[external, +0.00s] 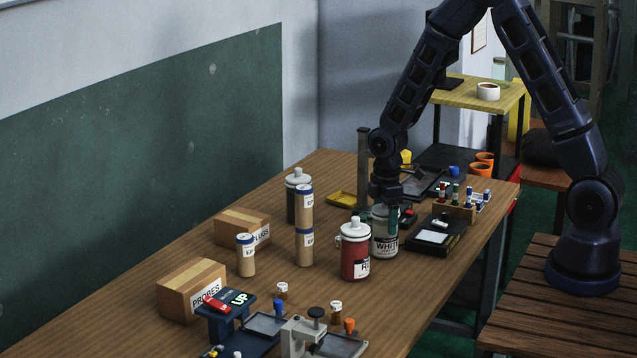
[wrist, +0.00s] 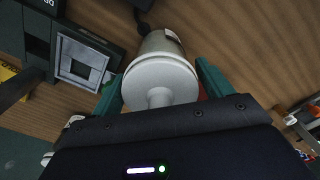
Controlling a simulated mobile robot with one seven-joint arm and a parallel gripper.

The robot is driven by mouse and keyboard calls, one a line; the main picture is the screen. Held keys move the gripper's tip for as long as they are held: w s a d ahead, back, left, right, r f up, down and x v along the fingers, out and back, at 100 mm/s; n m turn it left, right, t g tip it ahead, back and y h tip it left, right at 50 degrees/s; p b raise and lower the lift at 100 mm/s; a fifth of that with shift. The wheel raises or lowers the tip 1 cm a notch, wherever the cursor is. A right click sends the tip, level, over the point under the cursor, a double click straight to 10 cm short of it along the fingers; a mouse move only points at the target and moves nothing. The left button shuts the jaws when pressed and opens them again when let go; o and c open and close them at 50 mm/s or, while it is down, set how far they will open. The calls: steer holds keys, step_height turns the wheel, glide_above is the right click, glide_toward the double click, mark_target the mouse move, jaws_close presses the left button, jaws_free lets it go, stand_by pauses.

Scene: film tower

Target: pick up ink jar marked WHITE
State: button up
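The ink jar marked WHITE (external: 386,246) stands upright on the wooden table, just right of a red-bodied jar. Its white lid with a knob (wrist: 160,82) fills the middle of the wrist view. My gripper (external: 389,213) points down over the jar from above. In the wrist view its two teal fingers (wrist: 160,72) are on either side of the lid, spread apart, with narrow gaps seeming to show. The gripper hides the jar's top in the external view.
The red jar (external: 355,252) stands close on the left. Behind are stacked labelled tubes (external: 304,226) and a dark-bodied jar (external: 297,199). A black device (external: 436,236) lies to the right, near a wooden rack of small bottles (external: 455,209). A dark post (external: 363,170) rises behind my gripper.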

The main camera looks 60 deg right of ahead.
steer(key=c, duration=1.4)
steer(key=shift+o, duration=0.2)
